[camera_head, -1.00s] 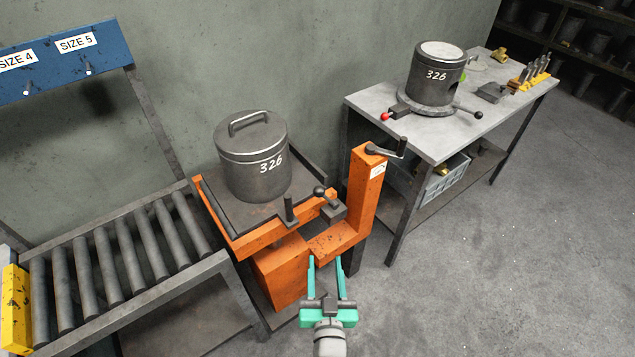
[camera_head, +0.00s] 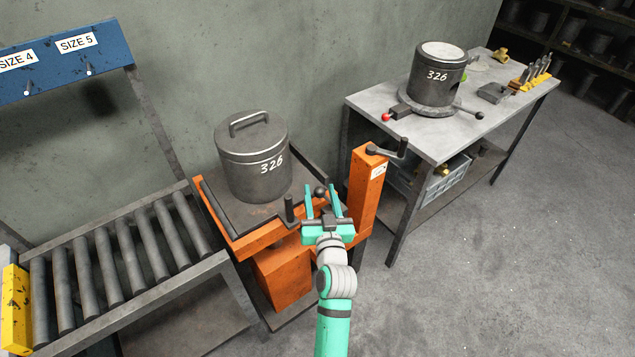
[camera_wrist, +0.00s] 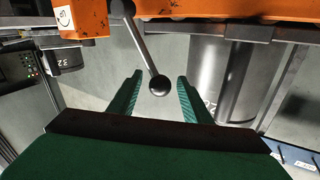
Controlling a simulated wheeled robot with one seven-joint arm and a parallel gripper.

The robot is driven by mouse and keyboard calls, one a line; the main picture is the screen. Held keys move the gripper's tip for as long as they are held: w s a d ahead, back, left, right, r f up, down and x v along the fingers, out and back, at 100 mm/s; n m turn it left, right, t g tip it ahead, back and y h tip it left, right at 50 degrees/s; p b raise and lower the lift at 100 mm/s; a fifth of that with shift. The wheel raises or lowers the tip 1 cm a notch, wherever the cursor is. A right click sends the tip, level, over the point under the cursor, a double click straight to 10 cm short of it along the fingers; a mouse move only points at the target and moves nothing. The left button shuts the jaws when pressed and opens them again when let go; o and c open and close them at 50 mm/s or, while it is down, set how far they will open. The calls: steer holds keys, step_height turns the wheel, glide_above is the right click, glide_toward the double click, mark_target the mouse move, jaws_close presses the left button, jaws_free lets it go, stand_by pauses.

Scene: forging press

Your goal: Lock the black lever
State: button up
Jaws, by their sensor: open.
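The black lever (camera_wrist: 147,57) with its round ball knob is on the orange lift stand (camera_head: 240,247). In the head view its knob (camera_head: 320,192) shows between the green fingers of my gripper (camera_head: 322,188), and the gripper hides the rest of the lever. In the wrist view my gripper (camera_wrist: 160,80) is open, with one finger on each side of the knob and visible gaps to both. I cannot tell whether the fingers reach past the knob in depth.
A lidded grey pot (camera_head: 252,165) marked 326 stands on the lift. A short black post (camera_head: 289,208) is left of my gripper, and an orange column (camera_head: 366,195) with a crank is close right. A roller conveyor (camera_head: 125,250) is left, a metal workbench (camera_head: 430,135) right.

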steer(key=shift+w+a, duration=0.2)
steer(key=shift+w, duration=0.95)
steer(key=shift+w+a, duration=0.15)
steer(key=shift+w, duration=0.95)
jaws_close()
steer(key=shift+d, duration=0.1)
